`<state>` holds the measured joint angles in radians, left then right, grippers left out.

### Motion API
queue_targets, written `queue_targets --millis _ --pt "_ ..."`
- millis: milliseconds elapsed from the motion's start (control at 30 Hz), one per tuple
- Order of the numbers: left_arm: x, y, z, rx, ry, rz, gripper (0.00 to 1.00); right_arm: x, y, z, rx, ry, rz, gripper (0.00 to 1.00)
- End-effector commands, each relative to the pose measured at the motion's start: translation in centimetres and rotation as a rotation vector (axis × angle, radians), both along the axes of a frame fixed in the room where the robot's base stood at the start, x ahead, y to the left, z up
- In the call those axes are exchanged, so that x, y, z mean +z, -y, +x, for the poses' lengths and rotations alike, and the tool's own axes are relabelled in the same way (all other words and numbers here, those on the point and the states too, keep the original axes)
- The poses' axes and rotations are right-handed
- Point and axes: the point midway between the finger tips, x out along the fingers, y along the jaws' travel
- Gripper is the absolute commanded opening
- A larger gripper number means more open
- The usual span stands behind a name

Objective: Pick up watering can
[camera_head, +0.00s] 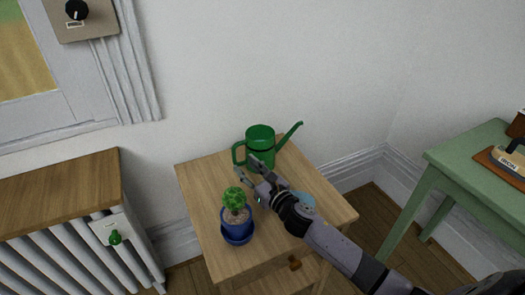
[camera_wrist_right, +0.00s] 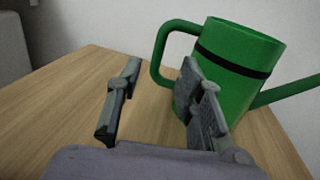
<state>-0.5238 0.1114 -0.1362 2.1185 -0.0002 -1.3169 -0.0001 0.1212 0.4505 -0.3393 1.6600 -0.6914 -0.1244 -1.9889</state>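The green watering can (camera_head: 260,139) stands upright at the back of a small wooden table, its handle to the left and its spout up to the right. In the right wrist view the can (camera_wrist_right: 240,60) is large, with a dark band around it. My right gripper (camera_head: 248,168) is open and empty, just in front of the can. In the wrist view its two fingers (camera_wrist_right: 157,90) are spread; the right finger overlaps the can's body and the left is over bare table. I cannot tell whether the right finger touches the can. My left gripper is not in view.
The wooden table (camera_head: 205,185) also holds a small plant in a blue pot (camera_head: 237,227), left of my right gripper. A light blue item (camera_head: 304,200) is partly behind my arm. A radiator with a wooden top (camera_head: 60,192) stands left; a green table (camera_head: 465,152) stands right. A wall is behind.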

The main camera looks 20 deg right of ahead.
Motion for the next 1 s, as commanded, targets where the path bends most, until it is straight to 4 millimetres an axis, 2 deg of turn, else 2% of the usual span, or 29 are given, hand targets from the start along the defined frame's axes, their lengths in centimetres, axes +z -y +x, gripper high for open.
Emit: queue_targets --millis 200,400,700,1000 --pt "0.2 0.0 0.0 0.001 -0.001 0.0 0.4 0.1 -0.7 2.2 0.0 0.002 0.001 0.35" --pt "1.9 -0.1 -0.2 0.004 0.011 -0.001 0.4 0.1 -1.4 4.7 0.0 0.001 0.002 0.35" --pt "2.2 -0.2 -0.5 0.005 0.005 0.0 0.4 0.2 -1.6 5.1 0.001 0.0 0.001 0.35" --pt "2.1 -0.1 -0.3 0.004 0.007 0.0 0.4 0.1 -1.5 5.1 0.0 0.0 0.001 0.15"
